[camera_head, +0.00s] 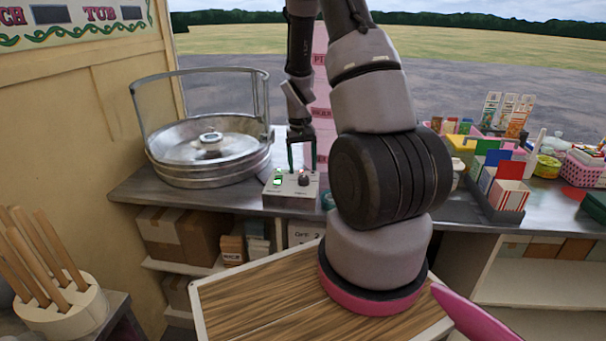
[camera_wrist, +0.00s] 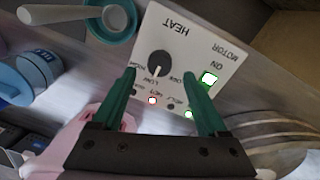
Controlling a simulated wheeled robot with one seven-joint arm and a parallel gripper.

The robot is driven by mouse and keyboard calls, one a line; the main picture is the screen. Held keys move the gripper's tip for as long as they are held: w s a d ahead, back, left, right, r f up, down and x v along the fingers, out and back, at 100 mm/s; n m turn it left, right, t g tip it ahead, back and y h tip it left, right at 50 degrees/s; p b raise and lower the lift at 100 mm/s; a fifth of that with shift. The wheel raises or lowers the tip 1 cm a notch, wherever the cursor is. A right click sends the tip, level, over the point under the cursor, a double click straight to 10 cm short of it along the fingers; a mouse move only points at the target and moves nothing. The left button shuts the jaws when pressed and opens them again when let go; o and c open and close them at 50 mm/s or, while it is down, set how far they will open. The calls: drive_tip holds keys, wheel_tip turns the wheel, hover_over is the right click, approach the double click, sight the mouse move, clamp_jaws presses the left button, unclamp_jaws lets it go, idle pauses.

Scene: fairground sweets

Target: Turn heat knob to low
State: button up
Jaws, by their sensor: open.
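The heat knob (camera_wrist: 159,64) is a round black dial on a white panel marked HEAT (camera_wrist: 190,42), seen upside down in the wrist view. A pale pointer line shows on its lower side; the small labels around it are hard to read. In the head view the knob (camera_head: 304,179) sits on top of the control box (camera_head: 291,190) on the counter. My gripper (camera_wrist: 160,77), with green fingers, is open, with one fingertip on either side of the knob in the picture. I cannot tell whether they touch it. In the head view my gripper (camera_head: 302,154) is just above the box.
A lit green switch (camera_wrist: 209,80) marked MOTOR ON lies beside one finger. A metal floss machine bowl (camera_head: 210,150) stands left of the box. Sweets boxes (camera_head: 509,193) stand at right.

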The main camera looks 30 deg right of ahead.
sight(301, 177)
wheel_tip(301, 177, up, 7)
drive_tip(key=shift+a, duration=0.15)
idle(0.4)
